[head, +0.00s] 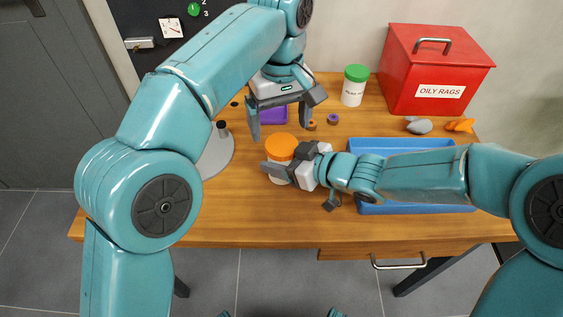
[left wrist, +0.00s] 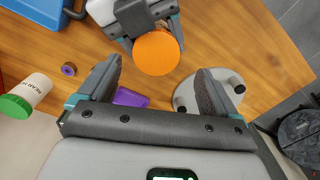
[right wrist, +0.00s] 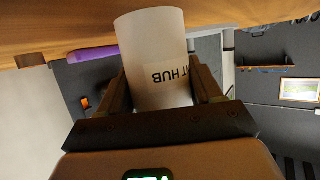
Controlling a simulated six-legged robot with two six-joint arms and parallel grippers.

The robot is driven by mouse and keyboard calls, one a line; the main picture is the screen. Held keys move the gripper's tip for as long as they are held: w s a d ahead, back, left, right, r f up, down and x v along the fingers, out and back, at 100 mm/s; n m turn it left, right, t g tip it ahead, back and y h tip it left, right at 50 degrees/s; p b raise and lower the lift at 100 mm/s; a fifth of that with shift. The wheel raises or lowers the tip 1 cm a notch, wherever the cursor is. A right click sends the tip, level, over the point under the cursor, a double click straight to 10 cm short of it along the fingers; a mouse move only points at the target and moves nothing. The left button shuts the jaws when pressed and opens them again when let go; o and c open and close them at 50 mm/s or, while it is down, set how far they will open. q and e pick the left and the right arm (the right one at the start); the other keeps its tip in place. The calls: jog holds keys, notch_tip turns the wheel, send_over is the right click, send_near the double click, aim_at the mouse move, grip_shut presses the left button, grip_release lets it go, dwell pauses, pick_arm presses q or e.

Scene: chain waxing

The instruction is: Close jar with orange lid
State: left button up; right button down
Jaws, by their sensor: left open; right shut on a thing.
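The white jar (head: 277,180) stands on the table with its orange lid (head: 281,147) on top. Whether the lid is tight cannot be told. My right gripper (head: 291,165) is shut around the jar's body from the side. In the right wrist view the white body (right wrist: 158,60), with dark lettering, is between its fingers; the lid does not show there. My left gripper (head: 280,128) is open and empty above the lid, pointing down. In the left wrist view the orange lid (left wrist: 157,53) lies between and slightly beyond the open fingertips.
A blue tray (head: 400,143) lies to the right, partly under my right arm. A green-lidded jar (head: 353,88) and a red oily-rags box (head: 432,75) stand behind. A purple block (head: 273,115), small rings (head: 333,119) and a grey round base (head: 215,155) are near the jar.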

aim_at(281, 144)
pick_arm(q)
notch_tip(281, 144, up, 3)
jog(key=shift+w+d+r, duration=0.15)
jog(key=shift+r, duration=0.05)
jog(key=shift+f, duration=0.1)
jog(key=shift+f, duration=3.95)
